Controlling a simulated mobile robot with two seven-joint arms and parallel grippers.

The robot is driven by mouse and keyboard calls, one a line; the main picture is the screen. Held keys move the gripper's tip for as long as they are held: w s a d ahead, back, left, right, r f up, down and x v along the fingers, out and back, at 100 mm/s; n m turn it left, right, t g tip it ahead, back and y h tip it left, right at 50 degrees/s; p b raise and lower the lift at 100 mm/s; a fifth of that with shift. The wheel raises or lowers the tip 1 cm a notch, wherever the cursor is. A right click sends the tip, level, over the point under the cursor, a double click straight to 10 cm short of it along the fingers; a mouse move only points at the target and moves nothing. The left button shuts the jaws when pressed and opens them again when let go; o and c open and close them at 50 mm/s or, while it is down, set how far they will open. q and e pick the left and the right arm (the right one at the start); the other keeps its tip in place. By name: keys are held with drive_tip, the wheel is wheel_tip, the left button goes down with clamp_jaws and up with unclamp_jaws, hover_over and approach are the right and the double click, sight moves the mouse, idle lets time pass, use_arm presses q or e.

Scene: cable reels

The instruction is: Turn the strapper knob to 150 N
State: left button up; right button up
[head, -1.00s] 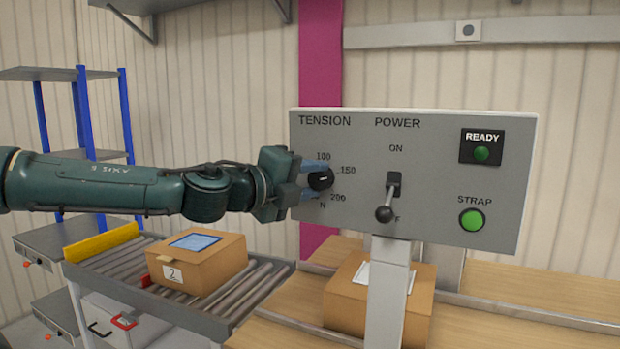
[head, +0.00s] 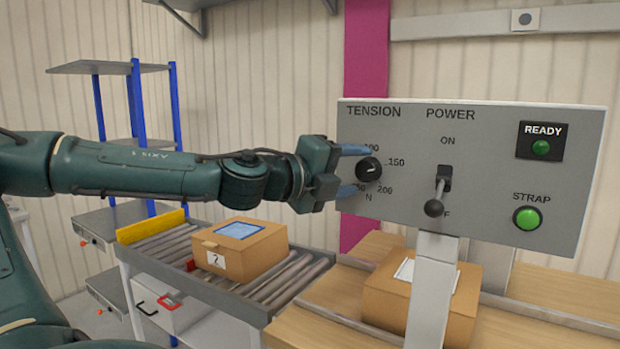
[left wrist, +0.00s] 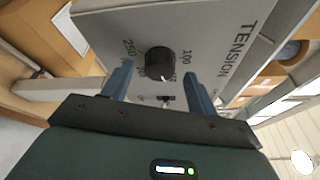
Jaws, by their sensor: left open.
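The black tension knob (head: 369,171) sits on the grey strapper panel (head: 480,120), inside a ring of numbers. Its white mark points right, toward the 150 label. My left gripper (head: 360,169) is open just left of the knob, one blue finger above and one below its level. The fingers look clear of the knob, and the lower finger partly hides a number. In the left wrist view the knob (left wrist: 160,63) shows beyond and between the open fingers (left wrist: 160,72). My right gripper is not in view.
The power lever (head: 434,208) hangs down right of the knob. A green strap button (head: 527,217) and a green ready lamp (head: 541,147) are further right. Below are a box on the roller conveyor (head: 242,248) and another box behind the panel post (head: 432,280).

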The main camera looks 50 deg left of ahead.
use_arm(q)
drive_tip(key=s+b, duration=0.2)
drive_tip(key=s, duration=0.9)
drive_tip(key=shift+s+a+r+b, duration=0.15)
drive_tip(key=shift+a+r+b, duration=0.15)
drive_tip(key=shift+r, duration=0.1)
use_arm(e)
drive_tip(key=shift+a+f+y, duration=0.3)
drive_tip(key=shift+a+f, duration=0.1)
use_arm(q)
drive_tip(key=shift+d, duration=0.1)
